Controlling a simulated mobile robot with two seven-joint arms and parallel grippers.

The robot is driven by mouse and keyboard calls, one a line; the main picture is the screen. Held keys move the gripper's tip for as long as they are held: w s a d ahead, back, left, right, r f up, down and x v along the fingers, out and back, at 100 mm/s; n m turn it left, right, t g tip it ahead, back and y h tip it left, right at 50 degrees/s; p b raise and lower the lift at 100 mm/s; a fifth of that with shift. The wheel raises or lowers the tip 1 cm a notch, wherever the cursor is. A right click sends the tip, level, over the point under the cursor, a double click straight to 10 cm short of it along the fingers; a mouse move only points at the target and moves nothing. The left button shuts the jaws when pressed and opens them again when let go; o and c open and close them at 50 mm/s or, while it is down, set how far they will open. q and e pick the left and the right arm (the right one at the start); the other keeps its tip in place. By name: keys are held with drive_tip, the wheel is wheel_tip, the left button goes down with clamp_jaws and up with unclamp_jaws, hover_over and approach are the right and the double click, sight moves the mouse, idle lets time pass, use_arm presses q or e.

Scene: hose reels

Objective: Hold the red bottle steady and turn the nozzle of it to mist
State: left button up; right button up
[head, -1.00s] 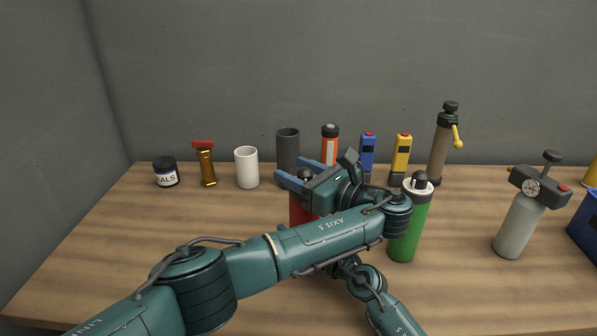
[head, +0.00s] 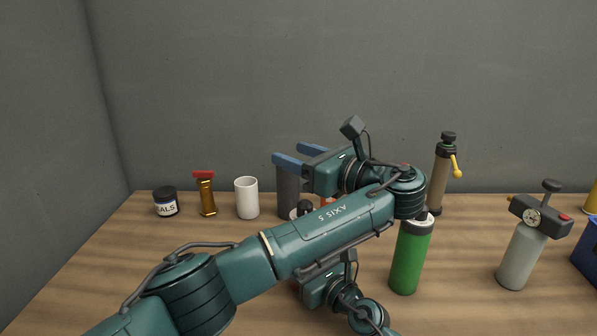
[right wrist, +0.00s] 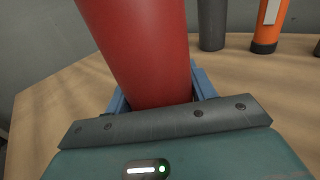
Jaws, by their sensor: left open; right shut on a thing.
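The red bottle (right wrist: 140,45) fills the upper left of the right wrist view, leaning in the picture. My right gripper (right wrist: 160,92) is shut on it, one blue finger on each side. In the head view the bottle's body is hidden behind my left arm. Only its dark nozzle (head: 305,207) and a bit of pale collar show above that arm. The nozzle's setting cannot be read. My left gripper (head: 286,153) is open and empty, raised above the nozzle and apart from it, fingers pointing left. The right gripper's fingers are hidden in the head view.
A green bottle (head: 409,262) stands right of my left wrist. A grey sprayer (head: 519,255) stands farther right. A seals jar (head: 166,203), brass nozzle (head: 207,195), white cup (head: 246,198) and dark cylinder (head: 287,192) line the back. The table's left front is clear.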

idle(0.3)
drive_tip(key=o, duration=1.3)
drive_tip(key=shift+c, duration=0.2)
